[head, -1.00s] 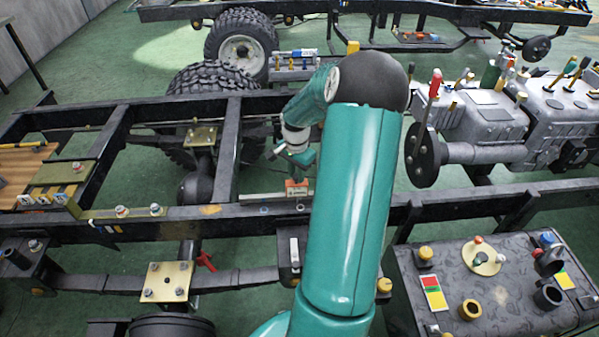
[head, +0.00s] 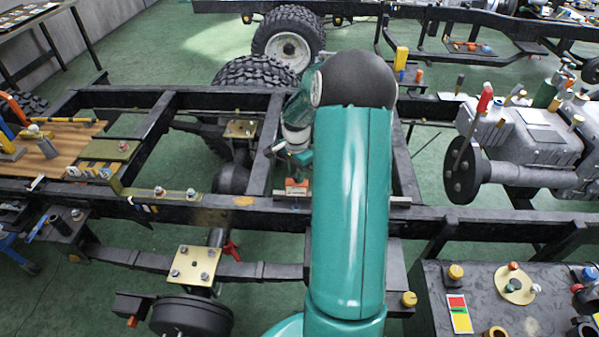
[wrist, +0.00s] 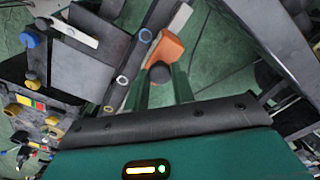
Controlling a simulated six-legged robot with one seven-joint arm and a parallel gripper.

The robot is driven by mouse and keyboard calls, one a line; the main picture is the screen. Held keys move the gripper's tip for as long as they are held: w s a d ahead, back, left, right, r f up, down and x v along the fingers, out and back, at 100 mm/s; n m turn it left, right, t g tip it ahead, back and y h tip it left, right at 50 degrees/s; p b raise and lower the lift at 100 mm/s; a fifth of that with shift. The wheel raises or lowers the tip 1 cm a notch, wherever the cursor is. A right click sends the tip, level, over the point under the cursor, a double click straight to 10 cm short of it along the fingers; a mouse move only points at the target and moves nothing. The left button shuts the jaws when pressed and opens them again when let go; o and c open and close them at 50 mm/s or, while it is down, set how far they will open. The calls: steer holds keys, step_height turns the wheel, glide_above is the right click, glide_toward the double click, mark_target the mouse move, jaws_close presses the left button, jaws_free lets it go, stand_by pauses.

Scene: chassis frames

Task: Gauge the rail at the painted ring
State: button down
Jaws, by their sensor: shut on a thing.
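My gripper (wrist: 165,88) is shut on an orange gauge block (wrist: 164,48) with a pale grey bar along its far side. In the head view the orange gauge (head: 297,186) sits just behind and above the near dark chassis rail (head: 150,208). My gripper (head: 296,158) is above it, partly hidden by my arm. The rings are hard to make out in the head view. Whether the gauge touches the rail cannot be told.
An orange-brown patch (head: 243,201) marks the rail left of the gauge. A brass plate (head: 195,265) lies in front. A grey engine block (head: 525,140) with a red-handled lever stands right, and a dark bench (head: 430,290) at front right. Cross members flank my arm.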

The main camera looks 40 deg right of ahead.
steer(key=c, duration=1.2)
jaws_free()
steer(key=shift+o, duration=0.2)
steer(key=shift+r, duration=0.1)
step_height(320, 180, up, 14)
steer(key=shift+f, duration=0.2)
